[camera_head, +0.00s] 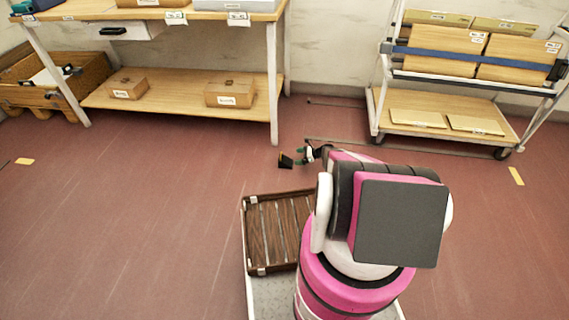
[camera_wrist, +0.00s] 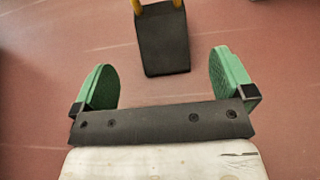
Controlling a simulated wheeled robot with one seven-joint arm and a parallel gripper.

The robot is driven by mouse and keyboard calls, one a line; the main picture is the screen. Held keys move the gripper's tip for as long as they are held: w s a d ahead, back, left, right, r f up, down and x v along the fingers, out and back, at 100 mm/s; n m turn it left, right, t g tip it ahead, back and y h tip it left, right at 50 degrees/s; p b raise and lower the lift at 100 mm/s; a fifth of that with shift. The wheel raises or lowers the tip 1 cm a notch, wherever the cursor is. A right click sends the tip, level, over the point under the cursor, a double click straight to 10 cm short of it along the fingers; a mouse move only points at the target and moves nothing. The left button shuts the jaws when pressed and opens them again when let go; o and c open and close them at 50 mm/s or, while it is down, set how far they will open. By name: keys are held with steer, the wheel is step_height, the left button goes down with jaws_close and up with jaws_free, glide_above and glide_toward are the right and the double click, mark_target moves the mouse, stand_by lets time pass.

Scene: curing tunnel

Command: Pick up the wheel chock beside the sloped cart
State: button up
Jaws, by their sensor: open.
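The wheel chock (camera_head: 285,161) is a small black block with yellow on it, on the red floor to the left of the sloped cart (camera_head: 445,121). In the wrist view the chock (camera_wrist: 163,42) lies ahead of my gripper, centred between the fingers, with two yellow parts at its far end. My gripper (camera_head: 303,156) is just right of the chock in the head view. In the wrist view my gripper (camera_wrist: 164,82) is open and empty, its green fingers wide apart, and the chock looks beyond the fingertips. Whether they touch it is not clear.
A wooden workbench (camera_head: 180,97) with boxes on its lower shelf stands at the back left. A wooden crate (camera_head: 20,95) is at far left. The sloped cart carries boxes on its shelves. A brown slatted tray (camera_head: 272,232) is beside my arm.

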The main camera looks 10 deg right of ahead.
mark_target(284, 159)
steer(key=x, duration=0.9)
steer(key=shift+w+a+f, duration=0.1)
steer(key=shift+w+a, duration=0.05)
steer(key=shift+a, duration=0.2)
steer(key=c, duration=1.1)
